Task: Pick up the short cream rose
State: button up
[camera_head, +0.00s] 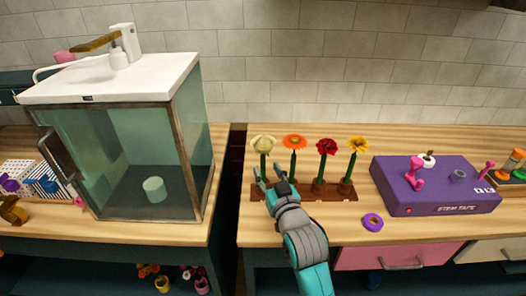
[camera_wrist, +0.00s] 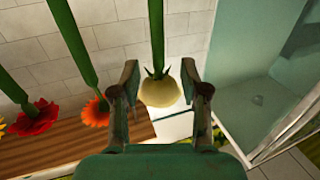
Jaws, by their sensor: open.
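The cream rose (camera_head: 263,143) stands upright on its green stem at the left end of a brown wooden rack. My gripper (camera_head: 269,181) is low in front of that stem, its fingers open and pointing at it. In the wrist view, which looks upside down, the cream rose (camera_wrist: 160,92) shows between the two open fingers of my gripper (camera_wrist: 160,76). Its stem runs up out of the picture. I cannot tell how far the stem is from the fingers or whether they touch.
The rack (camera_head: 333,193) also holds an orange flower (camera_head: 294,142), a red flower (camera_head: 326,146) and a yellow flower (camera_head: 358,144). A purple tape machine (camera_head: 432,190) and a purple ring (camera_head: 373,222) lie to the right. A glass-sided cabinet (camera_head: 140,150) stands left, across a gap.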

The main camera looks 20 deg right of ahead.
aim_at(264, 164)
jog(key=shift+w+d+f, duration=0.1)
jog(key=shift+w+f, duration=0.1)
jog(key=shift+w, duration=1.2)
jog(key=shift+w+f, duration=0.15)
jog(key=shift+w, duration=1.2)
grip_shut()
